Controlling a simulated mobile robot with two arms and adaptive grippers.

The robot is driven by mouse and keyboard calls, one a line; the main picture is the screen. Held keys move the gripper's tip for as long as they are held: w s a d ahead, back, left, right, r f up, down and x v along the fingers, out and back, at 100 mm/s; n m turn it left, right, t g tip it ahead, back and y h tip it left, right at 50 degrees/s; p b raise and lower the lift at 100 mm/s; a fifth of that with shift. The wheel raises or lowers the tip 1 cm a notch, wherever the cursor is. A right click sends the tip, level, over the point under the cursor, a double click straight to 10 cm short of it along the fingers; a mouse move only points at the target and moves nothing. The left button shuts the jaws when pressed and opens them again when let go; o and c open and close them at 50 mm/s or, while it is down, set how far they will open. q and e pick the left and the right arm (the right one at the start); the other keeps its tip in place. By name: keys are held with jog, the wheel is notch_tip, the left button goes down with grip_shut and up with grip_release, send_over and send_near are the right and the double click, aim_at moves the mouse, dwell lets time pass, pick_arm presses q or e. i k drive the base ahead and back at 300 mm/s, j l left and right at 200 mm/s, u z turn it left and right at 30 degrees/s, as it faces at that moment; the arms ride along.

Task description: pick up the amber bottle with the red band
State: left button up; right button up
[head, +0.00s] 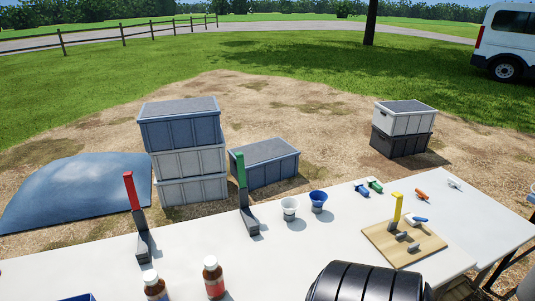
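The amber bottle with the red band (214,281) stands upright on the white table near the bottom edge of the head view. It has a white cap, and its base is close to the frame edge. A second amber bottle (155,288) with a white cap and a bluish band stands just to its left, apart from it, cut off by the bottom edge.
On the white table (100,269), a red-topped stand (142,246) and a green-topped stand (249,221) rise behind the bottles. Two cups (318,198), a wooden board with a yellow post (405,246) and small coloured tools are farther right. Crates stand on the ground beyond.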

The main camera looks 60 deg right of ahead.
aim_at(213, 280)
jog(key=l+z, duration=0.1)
jog(key=z, duration=1.25)
jog(key=l+u, duration=0.1)
jog(key=l, duration=0.35)
